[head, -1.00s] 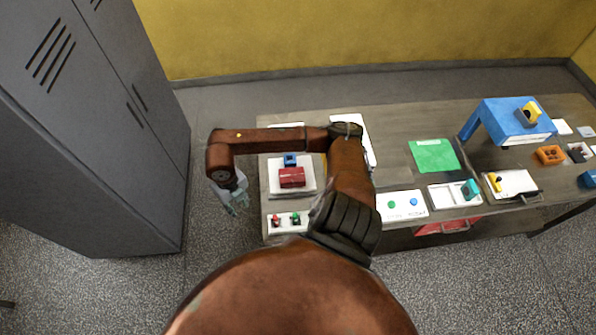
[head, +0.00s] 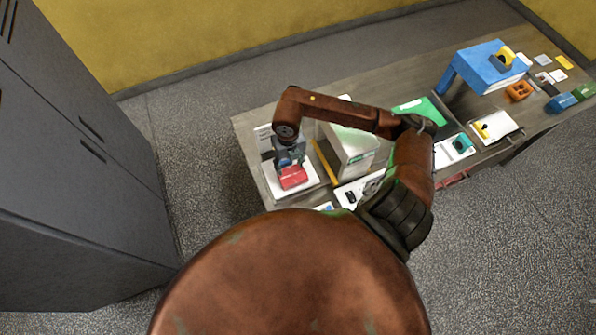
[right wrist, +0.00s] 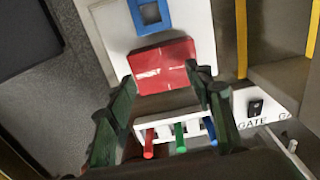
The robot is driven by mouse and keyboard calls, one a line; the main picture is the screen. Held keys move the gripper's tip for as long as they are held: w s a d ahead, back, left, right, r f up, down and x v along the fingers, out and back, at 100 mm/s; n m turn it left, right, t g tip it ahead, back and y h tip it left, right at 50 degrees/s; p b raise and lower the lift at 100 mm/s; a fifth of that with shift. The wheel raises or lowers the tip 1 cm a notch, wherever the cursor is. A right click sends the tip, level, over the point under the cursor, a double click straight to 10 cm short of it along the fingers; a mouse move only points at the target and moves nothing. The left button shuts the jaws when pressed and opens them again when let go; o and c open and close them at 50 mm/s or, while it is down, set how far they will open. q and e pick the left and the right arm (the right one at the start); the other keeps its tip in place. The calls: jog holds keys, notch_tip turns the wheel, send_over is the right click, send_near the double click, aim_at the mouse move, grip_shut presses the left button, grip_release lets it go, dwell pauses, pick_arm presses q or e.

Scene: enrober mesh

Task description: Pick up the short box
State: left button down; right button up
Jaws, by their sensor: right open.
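The short box is a red box (head: 292,177) with white lettering, on a white mat (head: 268,181) at the left end of the table. In the right wrist view the red box (right wrist: 165,66) lies just ahead of my fingertips, on the white mat (right wrist: 108,28). My right gripper (head: 290,158) is over the mat, beside or above the red box. In the wrist view the right gripper (right wrist: 161,76) has its fingers spread, one toward each side of the box's near edge, with nothing held. Contact cannot be told. My left gripper is not in view.
A blue square frame (right wrist: 151,14) lies just beyond the red box. A white rack (right wrist: 160,128) with red, green and blue pegs is on the near side. A panel marked GATE (right wrist: 258,108) is at right. A tall pale box (head: 357,148) stands right of the mat.

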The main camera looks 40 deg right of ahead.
aim_at(292, 174)
jog(key=o, duration=0.3)
jog(key=shift+s+f, duration=0.25)
jog(key=shift+f, duration=0.65)
jog(key=o, duration=0.3)
jog(key=shift+s+d+f+p, duration=0.1)
jog(key=shift+s+f+p, duration=0.05)
jog(key=shift+f+p, duration=0.3)
jog(key=shift+s+f+p, duration=0.15)
jog(key=shift+f+p, duration=0.15)
jog(key=shift+f, duration=0.2)
jog(key=o, duration=0.6)
notch_tip(292, 174, down, 3)
jog(key=shift+f+p, duration=0.2)
jog(key=shift+p, duration=0.1)
jog(key=c, duration=1.1)
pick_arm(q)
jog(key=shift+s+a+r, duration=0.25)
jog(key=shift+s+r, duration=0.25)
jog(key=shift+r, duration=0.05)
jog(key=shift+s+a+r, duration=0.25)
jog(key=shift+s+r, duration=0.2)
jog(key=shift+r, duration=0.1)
pick_arm(e)
jog(key=shift+w, duration=0.1)
jog(key=c, duration=0.4)
jog(key=shift+r, duration=0.15)
